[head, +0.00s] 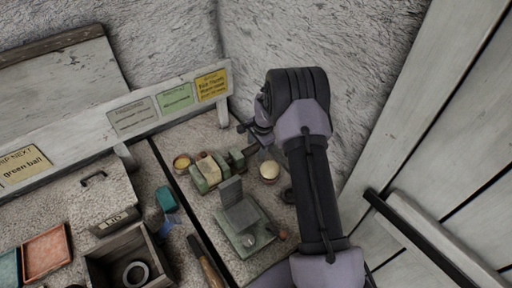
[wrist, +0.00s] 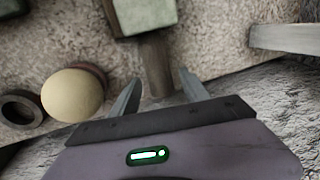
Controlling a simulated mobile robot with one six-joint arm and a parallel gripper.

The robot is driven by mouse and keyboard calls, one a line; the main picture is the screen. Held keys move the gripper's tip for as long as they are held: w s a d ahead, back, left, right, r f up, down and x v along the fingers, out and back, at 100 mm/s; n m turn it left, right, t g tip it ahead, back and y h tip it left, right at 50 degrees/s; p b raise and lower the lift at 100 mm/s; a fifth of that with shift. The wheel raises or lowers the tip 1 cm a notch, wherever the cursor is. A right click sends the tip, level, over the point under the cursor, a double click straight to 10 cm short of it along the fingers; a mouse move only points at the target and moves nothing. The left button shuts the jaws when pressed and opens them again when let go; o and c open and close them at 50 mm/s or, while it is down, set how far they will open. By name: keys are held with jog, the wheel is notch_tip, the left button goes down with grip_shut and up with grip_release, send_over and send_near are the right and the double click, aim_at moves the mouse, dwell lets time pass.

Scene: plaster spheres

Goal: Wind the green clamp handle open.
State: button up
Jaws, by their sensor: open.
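A grey-brown bar, seemingly the handle (wrist: 154,66), runs from that block down between my fingers. My gripper (head: 243,128) is beside the clamp's right end; in the wrist view it (wrist: 160,92) is open, one finger on each side of the bar's near end. Gaps show on both sides; I cannot tell if either finger touches it.
A cream ball (head: 269,170) sits close to the right of the clamp, and it is left of my fingers in the wrist view (wrist: 72,95). A dark ring (wrist: 20,108) lies beyond it. A green-grey fixture (head: 246,232) stands in front. A labelled board (head: 130,118) and rough wall are behind.

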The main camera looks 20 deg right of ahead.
grip_shut()
jog(key=f+b, duration=0.1)
jog(key=b, duration=0.2)
jog(key=shift+t, duration=0.3)
jog(key=b, duration=0.3)
jog(key=shift+f+t, duration=0.2)
jog(key=shift+t, duration=0.1)
jog(key=t+b, duration=0.1)
jog(key=b, duration=0.9)
jog(key=shift+s+t+y, duration=0.2)
jog(key=shift+t+y, duration=0.1)
jog(key=shift+t, duration=0.1)
jog(key=t+b, duration=0.1)
jog(key=b, duration=0.2)
jog(key=shift+s+r+b, duration=0.1)
jog(key=shift+r+b, duration=0.2)
jog(key=shift+b, duration=0.1)
jog(key=shift+r, duration=0.25)
grip_release()
